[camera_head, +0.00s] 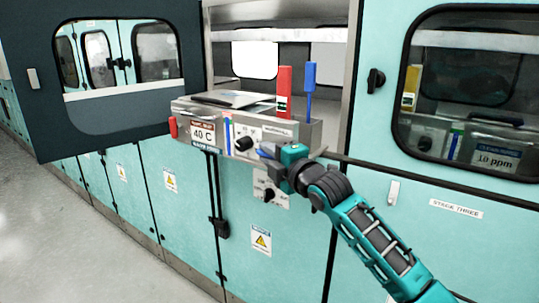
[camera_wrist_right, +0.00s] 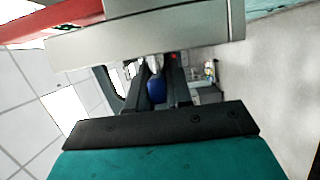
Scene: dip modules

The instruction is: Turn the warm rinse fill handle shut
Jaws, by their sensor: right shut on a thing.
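A grey dip module (camera_head: 275,146) sticks out of the open bay, with a "40 C" sign (camera_head: 203,135) on its front. My right gripper (camera_head: 268,154) is at the right part of the module's front, shut on a blue handle (camera_wrist_right: 157,90). The handle's blue end shows between the fingers in the right wrist view. A red handle (camera_head: 173,126) sits at the module's left end. My left gripper is not in view.
A red upright lever (camera_head: 284,85) and a blue upright lever (camera_head: 309,82) stand at the module's right. A black knob (camera_head: 243,143) is left of my gripper. The dark windowed door (camera_head: 100,110) hangs open at left. Teal cabinet panels (camera_head: 430,215) lie below and right.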

